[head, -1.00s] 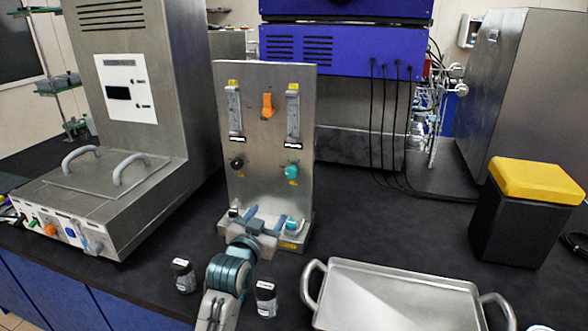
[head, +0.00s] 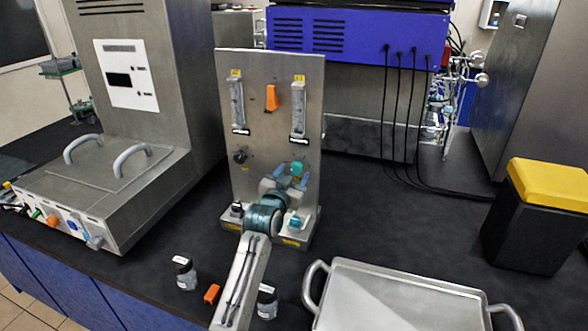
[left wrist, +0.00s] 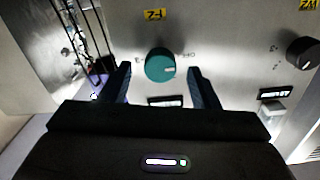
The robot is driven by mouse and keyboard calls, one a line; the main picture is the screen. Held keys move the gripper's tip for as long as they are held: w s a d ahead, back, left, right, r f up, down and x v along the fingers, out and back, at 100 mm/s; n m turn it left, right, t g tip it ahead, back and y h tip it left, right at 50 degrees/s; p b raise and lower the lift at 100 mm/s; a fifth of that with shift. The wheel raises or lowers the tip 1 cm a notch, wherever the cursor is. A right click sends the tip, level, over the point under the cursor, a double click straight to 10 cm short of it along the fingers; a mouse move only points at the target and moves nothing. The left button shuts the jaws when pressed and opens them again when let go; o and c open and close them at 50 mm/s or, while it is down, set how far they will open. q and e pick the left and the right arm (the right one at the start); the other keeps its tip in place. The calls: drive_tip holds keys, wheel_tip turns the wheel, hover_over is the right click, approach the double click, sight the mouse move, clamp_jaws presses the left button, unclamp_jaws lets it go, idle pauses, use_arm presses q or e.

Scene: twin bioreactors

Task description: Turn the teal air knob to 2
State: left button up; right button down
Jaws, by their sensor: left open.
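The teal air knob (head: 297,168) is on the front of the upright steel panel (head: 267,125), below the right flow tube. In the left wrist view the teal knob (left wrist: 160,62) shows a white mark at its right side; lettering beside it on the right seems to read OFF, upside down. My left gripper (head: 290,181) is open in front of the knob. In the left wrist view its fingertips (left wrist: 158,84) stand on either side of the knob, apart from it, as far as I can tell. My right gripper is not in view.
A black knob (head: 240,157) is left of the teal one. An orange lever (head: 271,98) sits between two flow tubes. Two small bottles, one at the left (head: 185,273), and a small orange object (head: 212,293) are near my arm. A steel tray (head: 400,270) is front right.

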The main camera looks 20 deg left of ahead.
use_arm(q)
drive_tip(key=shift+w+r, duration=0.1)
drive_tip(key=shift+w, duration=0.5)
drive_tip(key=shift+c, duration=0.5)
drive_tip(key=c, duration=0.9)
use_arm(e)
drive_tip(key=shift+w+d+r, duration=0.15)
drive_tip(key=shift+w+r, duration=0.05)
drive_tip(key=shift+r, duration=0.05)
